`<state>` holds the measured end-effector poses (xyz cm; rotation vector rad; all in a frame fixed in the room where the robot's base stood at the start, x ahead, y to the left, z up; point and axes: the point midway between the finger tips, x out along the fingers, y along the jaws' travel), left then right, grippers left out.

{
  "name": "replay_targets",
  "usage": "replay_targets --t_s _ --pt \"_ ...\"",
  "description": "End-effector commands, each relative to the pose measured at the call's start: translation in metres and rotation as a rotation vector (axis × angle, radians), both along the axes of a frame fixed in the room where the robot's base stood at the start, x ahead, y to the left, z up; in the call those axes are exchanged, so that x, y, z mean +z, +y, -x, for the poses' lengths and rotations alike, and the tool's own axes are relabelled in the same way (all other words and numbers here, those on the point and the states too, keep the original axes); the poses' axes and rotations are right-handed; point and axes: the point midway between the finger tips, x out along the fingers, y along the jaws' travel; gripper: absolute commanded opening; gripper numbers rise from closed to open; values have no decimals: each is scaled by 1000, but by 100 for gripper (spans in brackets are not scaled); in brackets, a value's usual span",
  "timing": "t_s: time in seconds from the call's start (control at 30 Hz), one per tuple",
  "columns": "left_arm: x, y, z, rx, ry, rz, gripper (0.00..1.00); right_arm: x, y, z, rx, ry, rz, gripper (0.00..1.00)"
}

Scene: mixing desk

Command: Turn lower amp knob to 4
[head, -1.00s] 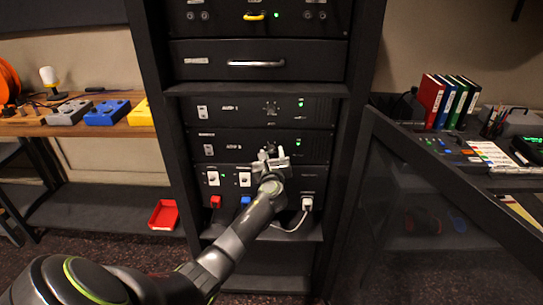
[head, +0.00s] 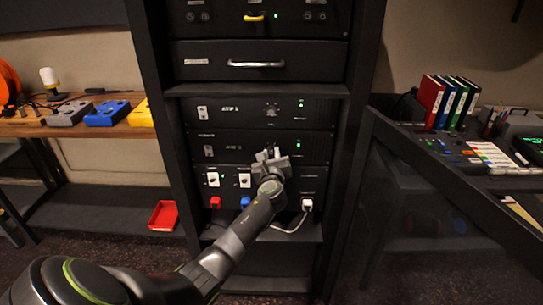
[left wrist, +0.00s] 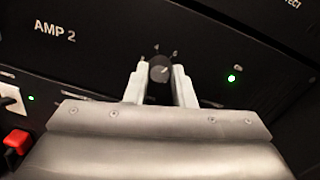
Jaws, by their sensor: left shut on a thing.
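The lower amp, a black unit marked AMP 2 (head: 228,150), sits in the rack below AMP 1. Its small dark round knob (left wrist: 160,68) shows in the left wrist view between the two pale fingers of my left gripper (left wrist: 161,80), which is shut on it. A few small scale marks show above the knob, but I cannot read its setting. In the head view my left gripper (head: 269,154) reaches up to the amp's front and hides the knob. My right gripper is not in view.
The upper amp (head: 235,109) with its own knob is just above. Below are white switches (head: 245,180) and red, blue and white plugs (head: 307,204) with a cable. Rack posts stand on both sides. A green light (left wrist: 232,78) glows right of the knob.

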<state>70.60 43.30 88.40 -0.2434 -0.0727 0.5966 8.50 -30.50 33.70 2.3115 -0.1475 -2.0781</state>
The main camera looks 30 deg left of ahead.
Motion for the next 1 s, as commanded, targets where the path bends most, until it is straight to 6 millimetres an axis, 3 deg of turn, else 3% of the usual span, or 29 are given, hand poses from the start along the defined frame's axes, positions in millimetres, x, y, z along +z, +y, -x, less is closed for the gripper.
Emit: replay_targets --t_s 1.0 --pt "-1 0 1 2 -432 711 0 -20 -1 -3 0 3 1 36"
